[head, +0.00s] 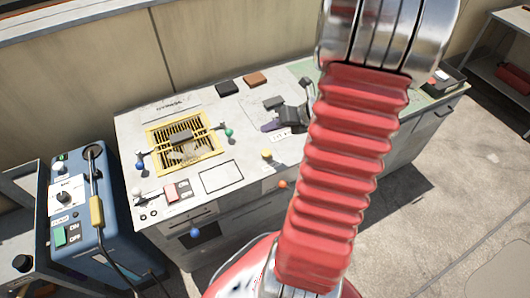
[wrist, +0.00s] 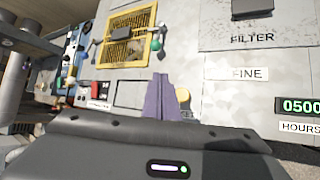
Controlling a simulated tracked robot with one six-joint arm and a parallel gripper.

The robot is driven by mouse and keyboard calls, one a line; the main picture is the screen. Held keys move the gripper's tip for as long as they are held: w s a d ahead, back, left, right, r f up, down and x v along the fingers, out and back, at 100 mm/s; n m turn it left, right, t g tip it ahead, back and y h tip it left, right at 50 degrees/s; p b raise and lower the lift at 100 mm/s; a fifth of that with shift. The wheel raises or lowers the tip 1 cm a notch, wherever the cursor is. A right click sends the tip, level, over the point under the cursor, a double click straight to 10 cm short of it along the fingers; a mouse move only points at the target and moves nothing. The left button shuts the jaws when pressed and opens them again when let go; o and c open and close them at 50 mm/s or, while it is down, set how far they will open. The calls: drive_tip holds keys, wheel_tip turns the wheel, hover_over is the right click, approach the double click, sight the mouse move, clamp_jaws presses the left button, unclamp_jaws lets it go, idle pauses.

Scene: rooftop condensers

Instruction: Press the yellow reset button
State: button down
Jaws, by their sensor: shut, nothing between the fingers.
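The yellow button (head: 267,154) is a small round knob near the front edge of the grey condenser top in the head view. In the wrist view the yellow button (wrist: 182,98) shows just right of my fingers, partly hidden by them and the gripper body. My gripper (head: 268,127) has purple fingers, shut and empty, above the panel and a little behind the button in the head view. In the wrist view my gripper (wrist: 161,80) points across the panel. I cannot tell its exact height, but no contact with the button shows.
A yellow grille (head: 185,143) with green and blue knobs lies left of my gripper. A red and white switch (head: 177,191) is at the front left. Black (head: 227,87) and brown (head: 256,79) blocks lie at the back. A blue machine (head: 95,225) with a hose stands left.

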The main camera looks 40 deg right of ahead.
sight(269, 154)
drive_tip(key=shift+f, duration=0.15)
drive_tip(key=shift+f, duration=4.25)
drive_tip(key=shift+f, duration=0.1)
drive_tip(key=shift+f, duration=0.3)
drive_tip(key=shift+f, duration=0.75)
drive_tip(key=shift+r, duration=1.2)
drive_tip(key=shift+r, duration=0.1)
drive_tip(key=shift+r, duration=2.4)
